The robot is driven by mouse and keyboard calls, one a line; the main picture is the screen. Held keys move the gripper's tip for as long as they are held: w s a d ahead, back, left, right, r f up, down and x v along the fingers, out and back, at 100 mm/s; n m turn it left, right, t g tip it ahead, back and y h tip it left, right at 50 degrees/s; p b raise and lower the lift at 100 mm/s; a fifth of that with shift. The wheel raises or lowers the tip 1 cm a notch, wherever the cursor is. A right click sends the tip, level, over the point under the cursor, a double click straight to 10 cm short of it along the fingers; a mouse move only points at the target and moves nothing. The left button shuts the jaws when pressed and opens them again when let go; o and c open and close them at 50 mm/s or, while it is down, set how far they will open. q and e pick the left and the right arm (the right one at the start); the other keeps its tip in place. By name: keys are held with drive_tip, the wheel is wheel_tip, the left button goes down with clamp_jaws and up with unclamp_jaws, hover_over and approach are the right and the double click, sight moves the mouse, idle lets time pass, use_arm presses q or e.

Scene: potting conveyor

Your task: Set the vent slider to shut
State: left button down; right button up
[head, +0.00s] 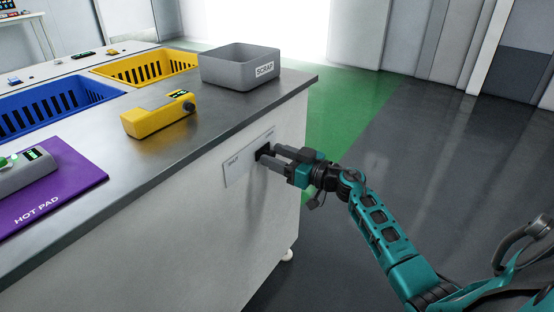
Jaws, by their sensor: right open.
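The vent slider's pale plate (238,168) is set on the side of the bench, below the worktop edge. A dark knob (263,151) shows on the plate, toward its right part. My right gripper (268,155) is at the knob, with its fingers open around or just in front of it; I cannot tell whether they touch it. The gripper hides part of the plate. The plate's small lettering is too blurred to read. My left gripper is out of view.
On the worktop (190,160) are a grey SCRAP bin (225,72), a yellow device (150,119), a purple hot pad (75,190) with a grey device (22,171), and blue (50,103) and yellow (135,72) crates. The floor to the right of the bench is clear.

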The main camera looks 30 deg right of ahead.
drive_tip(key=shift+w, duration=0.1)
drive_tip(key=shift+c, duration=0.3)
clamp_jaws()
idle(0.4)
